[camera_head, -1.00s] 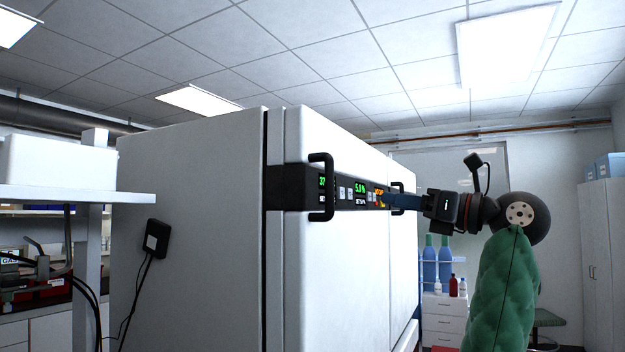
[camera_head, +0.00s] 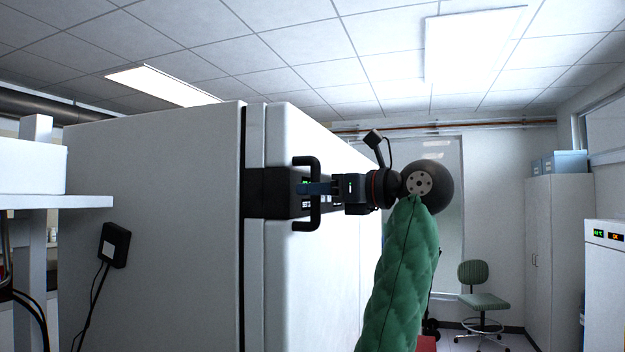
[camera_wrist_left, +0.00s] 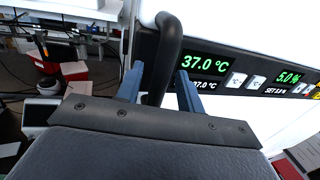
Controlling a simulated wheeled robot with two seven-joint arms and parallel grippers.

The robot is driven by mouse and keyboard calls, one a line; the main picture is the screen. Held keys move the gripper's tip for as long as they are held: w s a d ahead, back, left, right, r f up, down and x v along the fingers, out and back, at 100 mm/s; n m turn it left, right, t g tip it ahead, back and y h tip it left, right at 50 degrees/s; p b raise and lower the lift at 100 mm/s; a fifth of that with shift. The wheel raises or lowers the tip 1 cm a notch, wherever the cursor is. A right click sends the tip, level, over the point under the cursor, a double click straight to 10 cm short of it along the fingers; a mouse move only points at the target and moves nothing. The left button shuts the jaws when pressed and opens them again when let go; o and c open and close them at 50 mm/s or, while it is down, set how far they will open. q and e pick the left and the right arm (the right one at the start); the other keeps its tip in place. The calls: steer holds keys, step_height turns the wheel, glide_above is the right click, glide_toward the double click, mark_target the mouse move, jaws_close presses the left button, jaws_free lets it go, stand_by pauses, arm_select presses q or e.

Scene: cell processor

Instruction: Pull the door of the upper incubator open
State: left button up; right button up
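The upper incubator is a white cabinet (camera_head: 160,200) with its door (camera_head: 290,260) apparently shut. A black vertical bar handle (camera_head: 314,215) stands off the door's dark display panel; it also shows in the left wrist view (camera_wrist_left: 168,50). My left gripper (camera_head: 310,188) is at the handle. In the left wrist view its two blue fingers (camera_wrist_left: 160,80) are apart, one on each side of the bar, with a thin gap on both sides. The green digits beside it read 37.0 °C and 5.0 %. My right gripper is not in view.
A white shelf (camera_head: 70,202) stands at the left of the cabinet, near a small black box (camera_head: 114,244) with cables on the cabinet's side. A green chair (camera_head: 482,300) and a white cupboard (camera_head: 557,240) are at the back right, with open floor around the chair.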

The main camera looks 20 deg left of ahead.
arm_select(q)
steer(key=shift+r, duration=0.1)
steer(key=shift+w+a, duration=0.15)
steer(key=shift+a, duration=0.3)
steer(key=shift+c, duration=0.2)
steer(key=shift+d, duration=0.2)
jaws_close()
